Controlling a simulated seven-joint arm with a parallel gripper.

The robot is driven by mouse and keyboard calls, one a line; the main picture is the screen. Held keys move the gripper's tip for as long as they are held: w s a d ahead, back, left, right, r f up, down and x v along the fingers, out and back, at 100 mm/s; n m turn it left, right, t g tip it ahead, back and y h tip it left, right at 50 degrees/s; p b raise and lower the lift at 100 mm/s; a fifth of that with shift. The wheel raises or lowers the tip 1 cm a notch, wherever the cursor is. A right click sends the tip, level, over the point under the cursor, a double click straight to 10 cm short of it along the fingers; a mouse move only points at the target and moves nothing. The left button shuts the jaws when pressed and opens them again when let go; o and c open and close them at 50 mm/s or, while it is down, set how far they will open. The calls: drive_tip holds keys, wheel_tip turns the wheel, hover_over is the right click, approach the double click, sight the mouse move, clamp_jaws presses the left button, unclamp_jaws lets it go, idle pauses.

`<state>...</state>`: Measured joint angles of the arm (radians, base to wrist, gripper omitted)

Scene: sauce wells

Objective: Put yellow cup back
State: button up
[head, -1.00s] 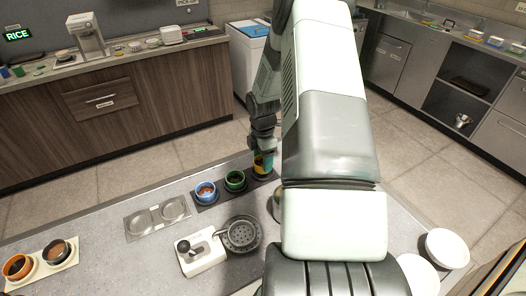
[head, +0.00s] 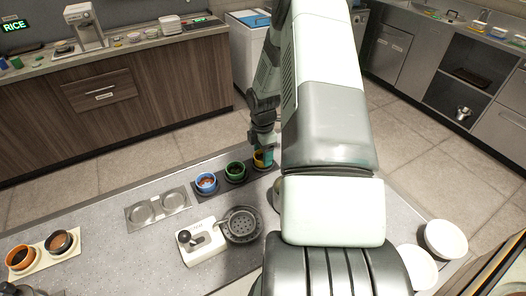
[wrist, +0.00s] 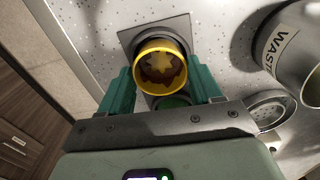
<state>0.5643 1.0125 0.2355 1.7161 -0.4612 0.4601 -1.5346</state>
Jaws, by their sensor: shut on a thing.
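The yellow cup (head: 258,158) is at the right end of the dark tray (head: 213,197), in line with the blue cup (head: 206,182) and green cup (head: 235,171). My gripper (head: 264,152) is shut on the yellow cup. In the wrist view, the yellow cup (wrist: 161,68) stands between the green fingers of my gripper (wrist: 163,92), with brownish sauce inside. The tray's end (wrist: 128,37) shows around it. The green cup (wrist: 172,102) is partly hidden. Whether the yellow cup's base is fully seated in its well cannot be seen.
A metal tray with two empty wells (head: 158,211) lies left of the dark tray. A white tool (head: 202,243) and a strainer (head: 241,224) lie in front. A container labelled WASTE (wrist: 292,45) is beside the tray. White bowls (head: 446,239) stand at right.

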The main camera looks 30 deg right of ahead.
drive_tip(key=shift+f, duration=0.35)
idle(0.3)
drive_tip(key=o, duration=1.1)
drive_tip(key=shift+r, duration=4)
